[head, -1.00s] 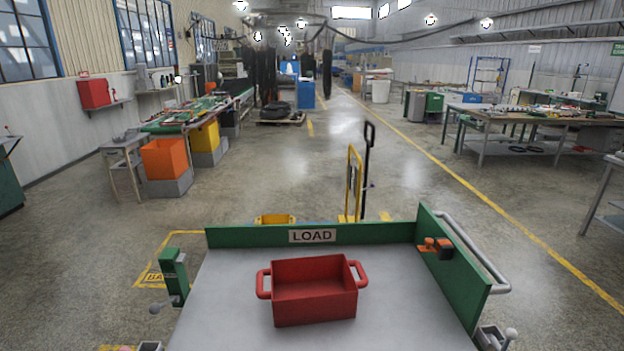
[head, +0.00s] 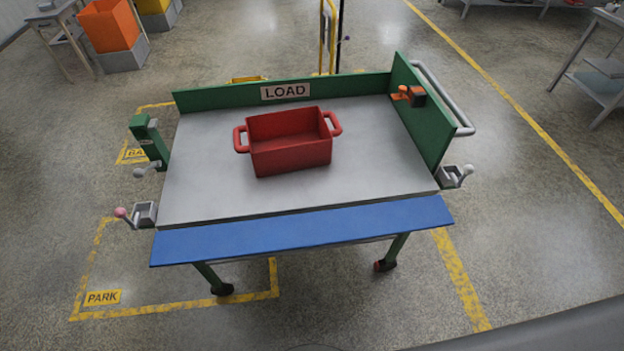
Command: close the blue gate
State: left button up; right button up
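The blue gate (head: 300,232) is a long flat panel along the near edge of a grey-topped cart (head: 370,180). It is folded outward and down, so the near side of the cart top is open. A grey latch with a pink-knobbed lever (head: 136,214) sits at the left near corner. Another grey latch with a pale knob (head: 455,176) sits at the right near corner. A red bin with two handles (head: 290,155) stands on the cart top. Neither of my grippers is in view.
A green back wall with a LOAD sign (head: 286,91) and a green right wall (head: 425,115) with a grey push bar (head: 445,98) border the cart. A green post (head: 150,142) stands at the left. Yellow PARK floor markings (head: 103,298) lie below. The near floor is clear.

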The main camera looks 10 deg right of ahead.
aim_at(296, 231)
jog(key=k, duration=1.25)
jog(key=u, duration=0.8)
jog(key=i, duration=0.55)
jog(key=u, duration=0.65)
jog(key=i, duration=0.65)
jog(key=z, duration=0.9)
jog(key=i, duration=0.45)
jog(key=z, duration=0.45)
